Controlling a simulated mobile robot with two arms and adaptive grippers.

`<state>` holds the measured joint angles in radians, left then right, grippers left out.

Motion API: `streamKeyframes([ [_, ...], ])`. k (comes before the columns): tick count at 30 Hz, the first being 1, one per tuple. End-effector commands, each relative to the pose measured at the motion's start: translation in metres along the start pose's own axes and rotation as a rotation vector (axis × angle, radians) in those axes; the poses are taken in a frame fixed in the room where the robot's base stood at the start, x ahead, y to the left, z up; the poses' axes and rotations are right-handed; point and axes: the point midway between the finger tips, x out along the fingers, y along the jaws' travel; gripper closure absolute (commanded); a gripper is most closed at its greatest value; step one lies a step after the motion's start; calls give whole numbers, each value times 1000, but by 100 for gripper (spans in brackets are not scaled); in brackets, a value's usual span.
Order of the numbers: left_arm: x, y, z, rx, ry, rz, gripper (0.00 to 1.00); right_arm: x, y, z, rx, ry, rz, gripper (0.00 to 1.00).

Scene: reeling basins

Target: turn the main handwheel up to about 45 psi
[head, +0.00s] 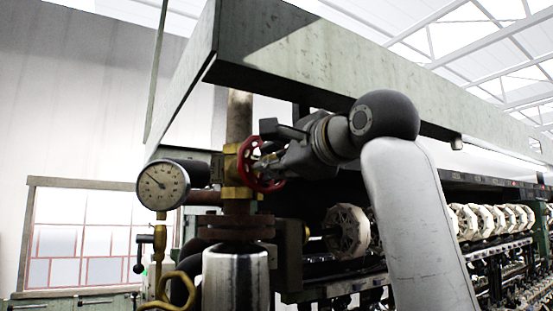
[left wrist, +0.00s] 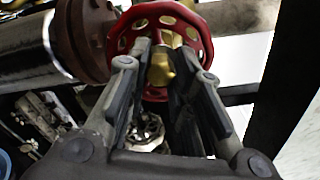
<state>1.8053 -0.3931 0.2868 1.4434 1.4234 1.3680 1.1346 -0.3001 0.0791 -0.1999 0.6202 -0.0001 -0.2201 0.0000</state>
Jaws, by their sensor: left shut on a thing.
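The red handwheel (head: 243,168) sits on a brass valve on a rusty vertical pipe, seen nearly edge-on in the head view. It also shows at the top of the left wrist view (left wrist: 204,38), with round holes and a brass centre. My left gripper (head: 272,160) comes from the right and is shut on the handwheel, its fingers at the wheel's middle on either side of the brass part. The round pressure gauge (head: 163,187) with a white dial is left of the valve. Its needle points to the upper left; the numbers are too small to read.
A green beam (head: 300,60) runs above the arm. Below the valve are a rusty flange (head: 236,226) and a shiny metal cylinder (head: 236,280). A yellow handle (head: 178,290) is at lower left. White reels (head: 346,231) line the machine at right.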

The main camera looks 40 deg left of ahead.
Motion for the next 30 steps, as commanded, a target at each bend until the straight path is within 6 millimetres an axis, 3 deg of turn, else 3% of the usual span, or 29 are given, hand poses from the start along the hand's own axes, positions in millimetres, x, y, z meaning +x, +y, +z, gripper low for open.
streamKeyframes([
  [21, 1, 1, 0, -866, -1, 1, 100, 0, 0, 0, 0, 0, 1, 100],
  [30, 0, 1, 0, -1031, -1, 1, 100, 0, 1, 0, -1, 0, 1, 100],
])
